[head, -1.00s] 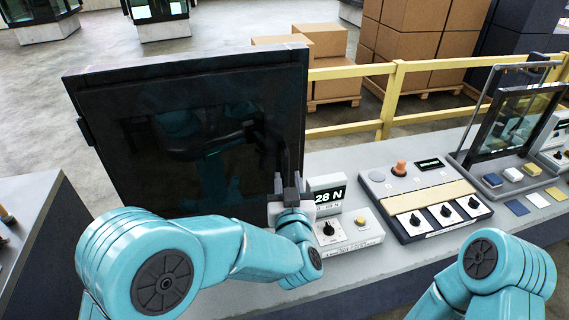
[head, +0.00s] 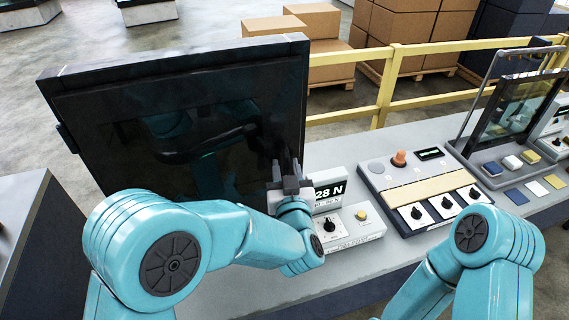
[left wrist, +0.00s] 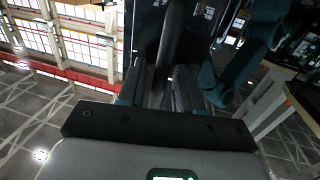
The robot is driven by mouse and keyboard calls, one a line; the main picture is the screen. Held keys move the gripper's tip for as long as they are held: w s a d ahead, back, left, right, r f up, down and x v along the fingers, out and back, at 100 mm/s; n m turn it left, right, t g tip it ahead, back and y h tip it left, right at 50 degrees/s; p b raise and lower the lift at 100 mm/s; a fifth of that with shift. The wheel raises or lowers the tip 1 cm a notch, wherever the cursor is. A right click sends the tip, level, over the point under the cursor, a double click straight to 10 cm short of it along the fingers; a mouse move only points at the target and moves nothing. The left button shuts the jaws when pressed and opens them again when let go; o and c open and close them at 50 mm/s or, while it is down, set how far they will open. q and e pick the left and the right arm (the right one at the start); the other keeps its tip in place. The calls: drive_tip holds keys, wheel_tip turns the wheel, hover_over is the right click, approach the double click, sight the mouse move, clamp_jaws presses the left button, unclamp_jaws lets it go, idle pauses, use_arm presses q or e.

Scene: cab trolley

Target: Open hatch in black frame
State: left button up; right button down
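The black frame (head: 180,62) with its dark glossy hatch panel (head: 120,150) stands upright at the left of the bench in the head view. My arm reflects in the panel. My left gripper (head: 291,172) is at the panel's lower right edge, fingers pointing up. In the left wrist view a dark bar (left wrist: 166,45), seemingly the hatch handle, runs between the two ribbed fingers of my left gripper (left wrist: 158,88), close against both. I cannot tell from the head view whether the hatch stands ajar. My right arm shows at the lower right; its gripper is out of view.
A force readout box (head: 328,192) and a small knob box (head: 350,228) stand just right of my left gripper. A control panel (head: 425,190) and a smaller glass-fronted frame (head: 510,115) stand further right. A yellow rail (head: 430,98) runs behind the bench.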

use_arm(q)
drive_tip(key=shift+s+r, duration=0.1)
clamp_jaws()
drive_tip(key=shift+s, duration=0.1)
